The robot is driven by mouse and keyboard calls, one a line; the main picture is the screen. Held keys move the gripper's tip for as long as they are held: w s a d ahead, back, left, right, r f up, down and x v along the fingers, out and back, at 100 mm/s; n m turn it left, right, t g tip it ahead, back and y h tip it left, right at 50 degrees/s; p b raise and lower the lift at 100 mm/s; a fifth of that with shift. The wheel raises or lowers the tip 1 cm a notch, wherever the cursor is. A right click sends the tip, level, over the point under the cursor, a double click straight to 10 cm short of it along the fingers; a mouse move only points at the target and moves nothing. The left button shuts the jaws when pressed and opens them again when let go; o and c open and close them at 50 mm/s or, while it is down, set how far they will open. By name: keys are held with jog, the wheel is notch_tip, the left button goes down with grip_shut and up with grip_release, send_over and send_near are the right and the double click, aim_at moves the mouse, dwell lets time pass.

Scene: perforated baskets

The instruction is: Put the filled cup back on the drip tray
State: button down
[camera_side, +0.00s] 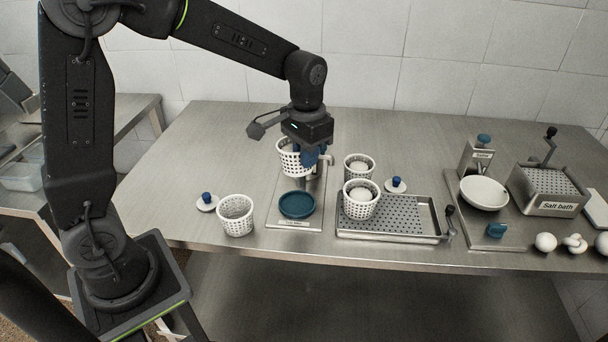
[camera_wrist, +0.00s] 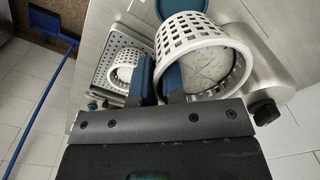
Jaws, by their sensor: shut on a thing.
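My gripper (camera_side: 312,156) is shut on the wall of a white perforated cup (camera_side: 283,158), held upright in the air behind the round blue plate. In the wrist view, the held cup (camera_wrist: 238,68) has a pale white filling, and my blue fingers (camera_wrist: 158,78) pinch its left side. The drip tray (camera_side: 408,215) is a steel tray with a perforated top, to the right of the held cup. A white cup (camera_side: 361,205) with pale contents stands on it, and another filled cup (camera_side: 358,172) stands at its back edge; I cannot tell whether that one is on the tray.
The blue plate (camera_side: 297,205) lies on a steel base (camera_side: 283,222). An empty-looking cup (camera_side: 236,218) and a lid with a blue knob (camera_side: 207,203) stand left. Another lid (camera_side: 396,186) is by the tray. A white bowl (camera_side: 484,193) and the salt bath (camera_side: 548,199) are right.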

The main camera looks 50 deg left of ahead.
jog(key=r, duration=0.5)
jog(key=shift+w+d, duration=0.2)
jog(key=shift+w, duration=0.1)
jog(key=w+d+m+t, duration=0.1)
jog(key=w+d+m, duration=1.1)
jog(key=d, duration=0.4)
jog(key=shift+y, duration=0.3)
jog(key=shift+w+f, duration=0.1)
jog(key=shift+f, duration=6.9)
jog(key=shift+f, duration=0.65)
jog(key=c, duration=1.1)
grip_release()
jog(key=shift+r, duration=0.1)
